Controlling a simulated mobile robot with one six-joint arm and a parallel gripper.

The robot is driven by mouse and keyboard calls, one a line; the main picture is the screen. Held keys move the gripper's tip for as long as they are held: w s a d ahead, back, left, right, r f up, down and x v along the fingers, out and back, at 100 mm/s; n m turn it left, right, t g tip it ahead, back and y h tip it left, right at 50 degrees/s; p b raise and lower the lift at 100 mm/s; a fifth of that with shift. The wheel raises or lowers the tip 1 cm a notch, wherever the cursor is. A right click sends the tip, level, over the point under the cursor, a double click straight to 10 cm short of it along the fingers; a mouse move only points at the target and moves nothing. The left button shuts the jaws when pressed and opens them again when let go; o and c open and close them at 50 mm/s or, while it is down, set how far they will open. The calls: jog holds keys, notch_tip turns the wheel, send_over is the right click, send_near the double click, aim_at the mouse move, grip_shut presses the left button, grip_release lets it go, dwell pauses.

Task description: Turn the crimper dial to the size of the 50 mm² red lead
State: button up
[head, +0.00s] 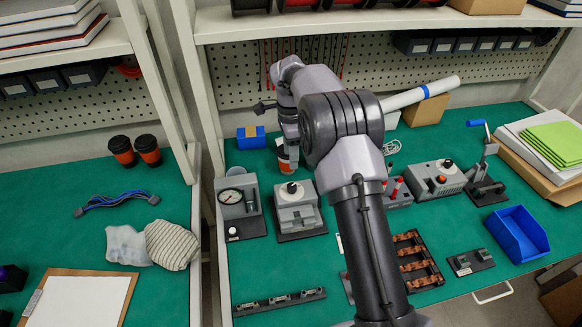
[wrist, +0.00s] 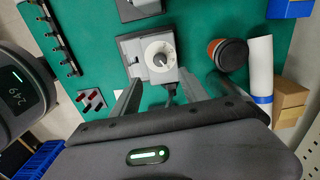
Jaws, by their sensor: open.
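The crimper appears to be the grey device on a dark base (head: 297,212), left of centre on the bench in the head view. Its pale round dial (head: 292,187) is on top; size marks are too small to read. In the wrist view the dial (wrist: 160,54) shows a dark centre grip and lies just beyond my gripper (wrist: 163,83). My gripper is open and empty, fingers apart, with no visible contact with the dial. My arm mostly hides the gripper in the head view. Dark red pieces (wrist: 90,98), possibly leads, lie on a small holder; no size is readable.
An orange and black cup (wrist: 228,54) stands close beside the crimper. A gauge device (head: 238,205) is at its left. A grey box with a dial (head: 437,178), a blue bin (head: 518,235) and a busbar rack (head: 418,262) are at the right.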

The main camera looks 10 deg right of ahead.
notch_tip(320, 180, up, 5)
jog(key=shift+f+p, duration=0.2)
jog(key=shift+p, duration=0.25)
